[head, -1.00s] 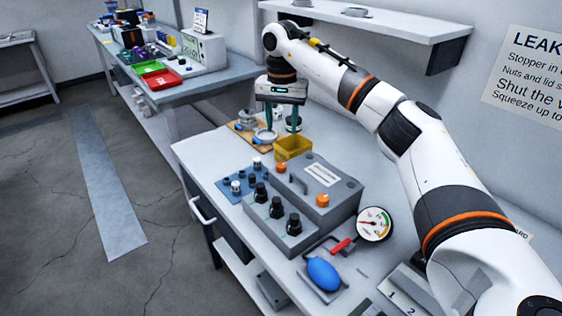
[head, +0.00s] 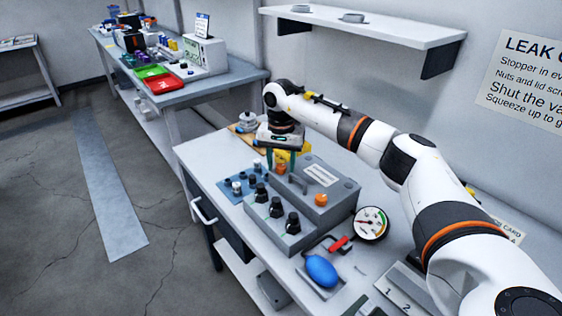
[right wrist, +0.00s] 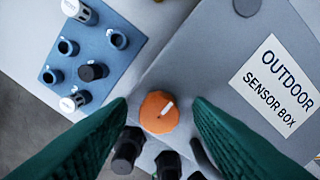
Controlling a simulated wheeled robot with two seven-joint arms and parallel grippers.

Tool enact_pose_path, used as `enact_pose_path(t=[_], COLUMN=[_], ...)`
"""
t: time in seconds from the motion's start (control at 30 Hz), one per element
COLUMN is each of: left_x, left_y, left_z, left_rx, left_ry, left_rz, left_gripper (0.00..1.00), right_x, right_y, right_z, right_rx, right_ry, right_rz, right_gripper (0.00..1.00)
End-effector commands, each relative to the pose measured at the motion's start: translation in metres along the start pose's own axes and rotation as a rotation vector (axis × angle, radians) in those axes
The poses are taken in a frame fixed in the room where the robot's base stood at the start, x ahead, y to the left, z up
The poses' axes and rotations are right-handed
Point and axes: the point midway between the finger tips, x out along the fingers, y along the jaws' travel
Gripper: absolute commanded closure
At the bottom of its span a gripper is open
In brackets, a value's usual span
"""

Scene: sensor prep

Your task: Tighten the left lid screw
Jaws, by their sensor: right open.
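The grey sensor box (head: 345,186) stands on the bench, its lid carrying two orange screws. The left lid screw (head: 281,168) is at the lid's far left corner. It is an orange round head with a white mark in the right wrist view (right wrist: 158,112). The right lid screw (head: 320,199) is nearer the front. My right gripper (head: 280,160) is over the left screw, pointing down. In the right wrist view its green fingers (right wrist: 160,103) are open, one on each side of the screw, with gaps showing. My left gripper is out of view.
Black-capped fittings (head: 276,207) line the box's front. A blue block (head: 238,190) with small caps stands at its left. A gauge (head: 371,223) and blue bulb (head: 322,271) lie to the right.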

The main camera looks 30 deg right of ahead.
Motion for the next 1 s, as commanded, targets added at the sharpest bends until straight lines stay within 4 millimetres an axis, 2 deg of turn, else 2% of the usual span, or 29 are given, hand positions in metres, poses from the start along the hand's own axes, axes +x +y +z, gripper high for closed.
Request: enact_pose_path(t=[0.13,0.4,0.73,1.0], left_x=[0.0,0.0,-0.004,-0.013], left_y=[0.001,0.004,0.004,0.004], left_z=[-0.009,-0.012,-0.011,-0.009], left_rx=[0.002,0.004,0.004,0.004], left_ry=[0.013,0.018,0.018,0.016], left_rz=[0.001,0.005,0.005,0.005], left_gripper=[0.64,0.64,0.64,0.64], right_x=[0.0,0.0,-0.001,-0.002], right_y=[0.0,0.0,0.0,0.001], right_z=[0.0,0.0,0.0,0.0], right_rx=[0.0,0.0,0.049,0.226], right_ry=[0.0,0.0,0.0,0.0], right_rz=[0.0,0.0,0.0,0.001], right_gripper=[0.55,0.98,0.98,0.98])
